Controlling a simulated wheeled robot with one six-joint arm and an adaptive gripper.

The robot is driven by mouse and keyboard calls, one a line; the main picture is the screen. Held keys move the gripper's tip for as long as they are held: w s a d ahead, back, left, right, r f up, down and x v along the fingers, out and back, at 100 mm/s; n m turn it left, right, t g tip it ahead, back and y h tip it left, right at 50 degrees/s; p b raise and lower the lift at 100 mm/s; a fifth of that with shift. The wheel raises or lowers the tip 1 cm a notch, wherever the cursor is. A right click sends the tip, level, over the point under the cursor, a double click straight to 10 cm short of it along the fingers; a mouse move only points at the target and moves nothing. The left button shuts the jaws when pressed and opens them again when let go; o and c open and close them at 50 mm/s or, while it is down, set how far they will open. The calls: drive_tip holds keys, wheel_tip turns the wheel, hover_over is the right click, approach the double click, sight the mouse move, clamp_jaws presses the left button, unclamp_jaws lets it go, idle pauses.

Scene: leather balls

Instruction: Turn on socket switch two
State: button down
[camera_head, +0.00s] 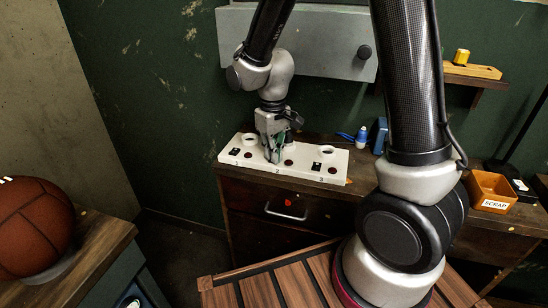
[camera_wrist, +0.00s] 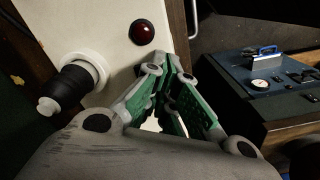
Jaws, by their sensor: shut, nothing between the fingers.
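A long white socket panel (camera_head: 300,165) lies on the wooden cabinet, with numbered sections 1, 2 and 3. My gripper (camera_head: 274,158) points down at the middle section, over number 2, and hides most of that section, including any switch there. Beside it a red dome light (camera_head: 289,162) shows; in the wrist view a red dome (camera_wrist: 142,32) sits just beyond my fingertips (camera_wrist: 172,66). The fingers are shut and empty. Whether they touch the panel I cannot tell. Section 3 has a black switch (camera_head: 317,167), section 1 another black switch (camera_head: 235,151).
A black plug-like piece (camera_wrist: 75,88) stands in a white ring left of my fingers. A grey cabinet (camera_head: 310,42) hangs behind.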

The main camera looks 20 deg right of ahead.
drive_tip(key=shift+r, duration=3.45)
drive_tip(key=shift+s+d+f, duration=0.1)
drive_tip(key=shift+s+d, duration=0.05)
drive_tip(key=shift+s, duration=0.2)
drive_tip(key=s+d+r+m+t, duration=0.2)
drive_tip(key=s+d+r, duration=0.4)
drive_tip(key=s, duration=0.3)
drive_tip(key=s+d+r+m+t, duration=0.2)
drive_tip(key=s+d+r, duration=0.5)
drive_tip(key=s+d, duration=0.1)
drive_tip(key=shift+s+d+r+m, duration=0.3)
drive_tip(key=shift+s+m, duration=0.1)
drive_tip(key=shift+s, duration=0.25)
